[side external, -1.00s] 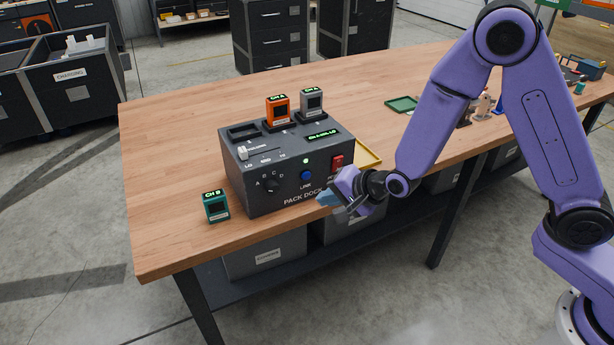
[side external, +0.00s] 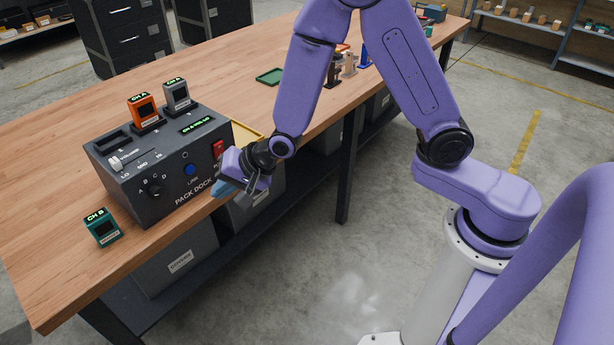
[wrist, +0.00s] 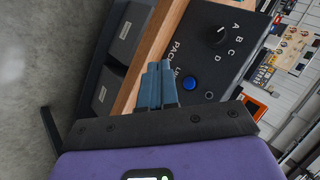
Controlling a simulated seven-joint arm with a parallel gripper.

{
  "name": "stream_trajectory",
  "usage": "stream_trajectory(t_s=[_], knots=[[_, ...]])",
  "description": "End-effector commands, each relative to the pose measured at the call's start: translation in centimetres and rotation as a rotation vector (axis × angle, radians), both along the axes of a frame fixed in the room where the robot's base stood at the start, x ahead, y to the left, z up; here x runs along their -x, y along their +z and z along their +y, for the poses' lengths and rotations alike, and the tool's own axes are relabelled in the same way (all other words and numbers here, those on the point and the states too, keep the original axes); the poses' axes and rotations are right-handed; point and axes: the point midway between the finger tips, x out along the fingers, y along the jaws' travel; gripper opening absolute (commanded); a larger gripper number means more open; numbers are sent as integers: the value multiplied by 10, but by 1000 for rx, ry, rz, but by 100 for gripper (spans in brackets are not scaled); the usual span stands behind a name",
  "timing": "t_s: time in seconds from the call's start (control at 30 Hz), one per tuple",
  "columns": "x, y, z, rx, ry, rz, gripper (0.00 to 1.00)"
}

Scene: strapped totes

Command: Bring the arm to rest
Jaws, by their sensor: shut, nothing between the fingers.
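My gripper (side external: 222,189) is shut and empty, its blue fingertips just in front of the lower right of the grey pack dock (side external: 150,203). My arm reaches to it from the right, bent at the elbow. In the wrist view the closed fingers (wrist: 158,82) point toward the dock's front panel (wrist: 215,62), near its blue button (wrist: 189,83). I cannot tell from the pictures whether the fingertips touch the dock.
An orange pack (side external: 143,108) and a grey pack (side external: 176,94) stand in the dock's top. A yellow tray (side external: 246,133) lies behind the gripper. Bins (side external: 178,262) sit under the table. Open floor lies in front.

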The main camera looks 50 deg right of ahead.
Motion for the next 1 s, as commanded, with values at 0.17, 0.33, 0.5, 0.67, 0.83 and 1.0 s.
stream_trajectory(t_s=[0.17, 0.33, 0.5, 0.67, 0.83, 1.0], knots=[[48, 22, -4, 158, 287, 42, 0], [101, 40, -19, 316, 582, 69, 0], [156, 58, -47, 471, 887, 81, 0], [208, 75, -82, 613, 1176, 84, 0], [257, 91, -126, 751, 1465, 84, 0], [288, 102, -159, 844, 1665, 90, 0]])
